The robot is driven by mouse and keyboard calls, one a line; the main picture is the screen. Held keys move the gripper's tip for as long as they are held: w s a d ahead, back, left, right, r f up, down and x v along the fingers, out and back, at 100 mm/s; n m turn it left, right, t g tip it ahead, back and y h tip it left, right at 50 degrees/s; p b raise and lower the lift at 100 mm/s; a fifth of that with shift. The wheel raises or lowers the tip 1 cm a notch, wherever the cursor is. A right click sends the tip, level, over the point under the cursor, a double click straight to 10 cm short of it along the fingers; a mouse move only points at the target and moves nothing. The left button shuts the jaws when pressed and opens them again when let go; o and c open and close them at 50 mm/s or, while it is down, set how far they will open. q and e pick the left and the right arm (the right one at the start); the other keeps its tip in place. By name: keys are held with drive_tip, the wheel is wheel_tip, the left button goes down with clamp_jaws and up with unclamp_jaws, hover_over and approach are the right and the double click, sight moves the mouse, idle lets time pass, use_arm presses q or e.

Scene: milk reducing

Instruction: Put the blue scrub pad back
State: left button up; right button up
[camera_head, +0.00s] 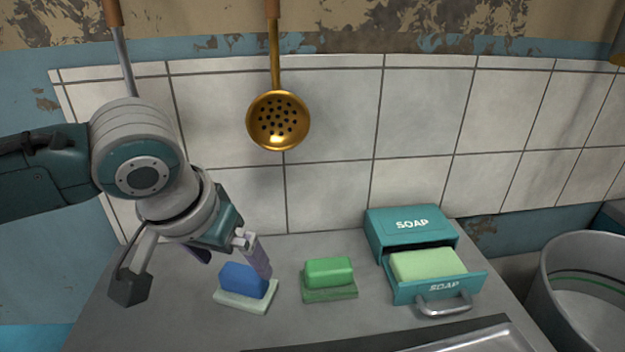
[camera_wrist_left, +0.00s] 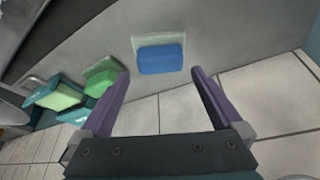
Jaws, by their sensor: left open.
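The blue scrub pad (camera_head: 243,280) sits on a pale whitish-green base (camera_head: 240,300) on the grey counter. It also shows in the left wrist view (camera_wrist_left: 161,59), ahead of my fingertips and roughly centred between them. My left gripper (camera_head: 234,262) is open, with its purple fingers over the back of the pad. One finger overlaps the pad's right rear edge in the head view; I cannot tell whether they touch. In the left wrist view my left gripper (camera_wrist_left: 160,76) holds nothing. My right gripper is not in view.
A green pad (camera_head: 329,272) on a dark green base (camera_head: 330,292) stands right of the blue one. Further right, a teal soap box (camera_head: 411,226) has its drawer open with a light green block (camera_head: 428,264) inside. A golden skimmer (camera_head: 279,120) hangs on the tiled wall.

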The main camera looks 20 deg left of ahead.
use_arm(q)
drive_tip(key=p+v, duration=0.1)
drive_tip(key=v, duration=0.5)
drive_tip(key=s+d+f+m+h, duration=0.1)
drive_tip(key=s+d+m+h, duration=0.15)
drive_tip(key=s+d, duration=0.45)
drive_tip(key=s+a+m+g+y, duration=0.1)
drive_tip(key=s, duration=0.8)
drive_tip(key=shift+s+a+r, duration=0.2)
drive_tip(key=shift+s+a, duration=0.05)
drive_tip(key=shift+a, duration=0.05)
drive_tip(key=shift+y, duration=0.25)
